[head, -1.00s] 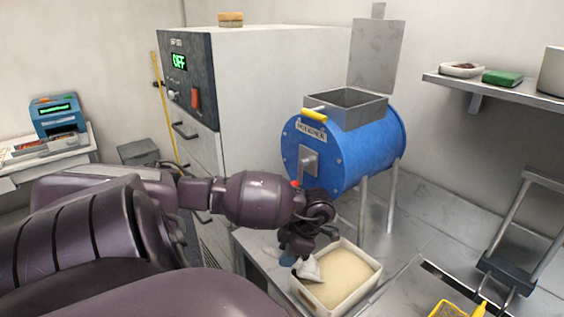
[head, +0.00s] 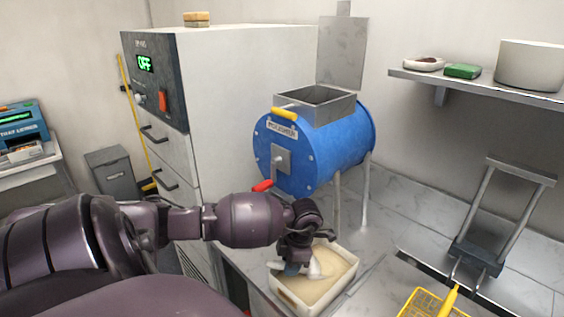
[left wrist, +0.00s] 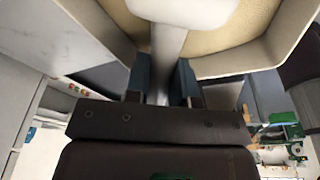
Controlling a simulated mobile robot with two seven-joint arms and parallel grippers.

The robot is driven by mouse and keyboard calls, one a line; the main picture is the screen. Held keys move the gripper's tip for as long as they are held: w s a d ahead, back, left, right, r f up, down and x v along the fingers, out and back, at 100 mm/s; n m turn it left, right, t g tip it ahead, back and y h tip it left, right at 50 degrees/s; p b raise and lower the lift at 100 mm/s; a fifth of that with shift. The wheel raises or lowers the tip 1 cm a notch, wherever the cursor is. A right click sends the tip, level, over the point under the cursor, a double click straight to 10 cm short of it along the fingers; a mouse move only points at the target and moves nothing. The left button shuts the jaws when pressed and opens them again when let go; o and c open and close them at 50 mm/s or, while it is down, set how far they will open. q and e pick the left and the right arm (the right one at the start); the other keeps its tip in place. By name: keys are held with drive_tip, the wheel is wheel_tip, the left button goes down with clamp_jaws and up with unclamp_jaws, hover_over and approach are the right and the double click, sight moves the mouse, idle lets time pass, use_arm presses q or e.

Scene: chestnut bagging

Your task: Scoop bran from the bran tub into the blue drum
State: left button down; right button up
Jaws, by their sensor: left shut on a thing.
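The bran tub (head: 276,291) is a white rectangular tub of tan bran (head: 325,284) on the counter; its rim and bran also fill the top of the left wrist view (left wrist: 215,68). My left gripper (head: 290,266) is at the tub's left side, shut on the handle of a white scoop (head: 315,268). In the left wrist view the handle (left wrist: 166,50) runs between the fingers, and the scoop's head (left wrist: 185,12) is over or in the bran; I cannot tell how deep. The blue drum (head: 335,142) lies on legs behind, with an open metal hopper (head: 325,105) on top. My right gripper is out of view.
A tall cabinet (head: 240,80) reading OFF stands left of the drum. A yellow basket (head: 425,304) and a metal frame (head: 500,215) are at the right. A wall shelf (head: 480,88) holds a dish, a green item and a pale container.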

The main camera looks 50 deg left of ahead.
use_arm(q)
drive_tip(key=shift+w+d+f+t+h+b, duration=0.3)
drive_tip(key=shift+w+f+t+b, duration=0.35)
drive_tip(key=shift+b, duration=0.3)
drive_tip(key=shift+s+a+r+t, duration=0.1)
drive_tip(key=shift+s+r+t, duration=0.15)
drive_tip(key=shift+r+t, duration=0.25)
drive_tip(key=shift+s+a+r+t+h, duration=0.1)
drive_tip(key=shift+r+t+h, duration=0.25)
drive_tip(key=shift+h, duration=0.05)
drive_tip(key=shift+s+a+r+t+p, duration=0.1)
drive_tip(key=shift+s+r+t+p, duration=0.15)
drive_tip(key=shift+r, duration=0.2)
drive_tip(key=shift+s+r+t+p, duration=0.1)
drive_tip(key=shift+r+p, duration=0.25)
drive_tip(key=shift+r, duration=0.05)
drive_tip(key=shift+s+a+r+t+h+p, duration=0.1)
drive_tip(key=shift+s+r+t+h+p, duration=0.1)
drive_tip(key=shift+r, duration=0.2)
drive_tip(key=shift+s+a+r+t+h+p, duration=0.1)
drive_tip(key=shift+r+p, duration=0.05)
drive_tip(key=shift+r, duration=0.55)
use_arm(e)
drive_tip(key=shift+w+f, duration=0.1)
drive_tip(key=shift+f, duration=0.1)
